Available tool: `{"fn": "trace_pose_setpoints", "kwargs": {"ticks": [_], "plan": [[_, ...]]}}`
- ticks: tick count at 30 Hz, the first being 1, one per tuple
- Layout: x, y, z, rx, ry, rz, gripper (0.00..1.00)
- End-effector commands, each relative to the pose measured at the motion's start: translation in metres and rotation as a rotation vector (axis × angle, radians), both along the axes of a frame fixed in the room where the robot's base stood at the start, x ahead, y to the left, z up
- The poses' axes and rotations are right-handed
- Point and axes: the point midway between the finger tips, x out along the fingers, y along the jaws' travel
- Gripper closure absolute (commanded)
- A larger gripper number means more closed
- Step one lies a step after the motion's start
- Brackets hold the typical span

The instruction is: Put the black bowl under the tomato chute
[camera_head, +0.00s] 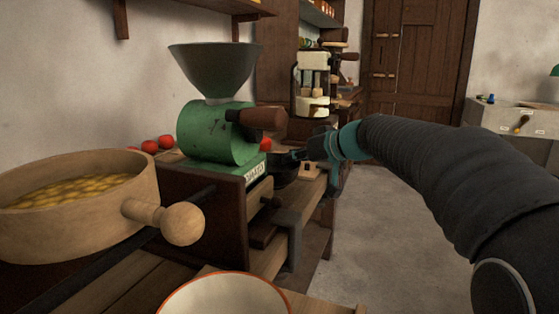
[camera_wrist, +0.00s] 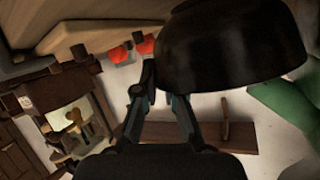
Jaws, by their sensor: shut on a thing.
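The black bowl (camera_wrist: 232,48) fills the upper right of the wrist view, its edge between the fingers of my gripper (camera_wrist: 160,82). In the head view my gripper (camera_head: 303,158) is just right of the green mill, with a dark shape at its tips that looks like the bowl (camera_head: 284,172), mostly hidden. The green mill (camera_head: 212,135) has a grey funnel (camera_head: 215,68), a wooden handle and a white label (camera_head: 255,173) at its base, too small to read surely. I cannot make out the chute opening.
A wooden pan of yellow food (camera_head: 75,195) stands on the left, its knobbed handle towards the mill. A red-rimmed white bowl (camera_head: 225,298) is at the front. Red tomatoes (camera_head: 150,146) lie behind the mill. A cream press (camera_head: 313,80) stands farther back. Open floor (camera_head: 385,225) lies right.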

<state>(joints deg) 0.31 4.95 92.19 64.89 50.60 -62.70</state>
Motion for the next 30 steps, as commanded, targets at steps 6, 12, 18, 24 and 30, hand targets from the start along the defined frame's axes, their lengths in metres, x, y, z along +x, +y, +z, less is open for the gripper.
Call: {"fn": "trace_pose_setpoints", "kwargs": {"ticks": [6,12,18,24,30], "plan": [[0.009,0.027,0.002,0.000,0.000,0.005,1.00],[0.012,0.036,-0.014,0.001,0.001,-0.001,1.00],[0.012,0.036,-0.015,0.001,-0.001,0.000,1.00],[0.012,0.036,-0.018,0.001,-0.001,0.000,1.00],[0.012,0.036,-0.017,0.000,0.000,0.000,0.67]]}}
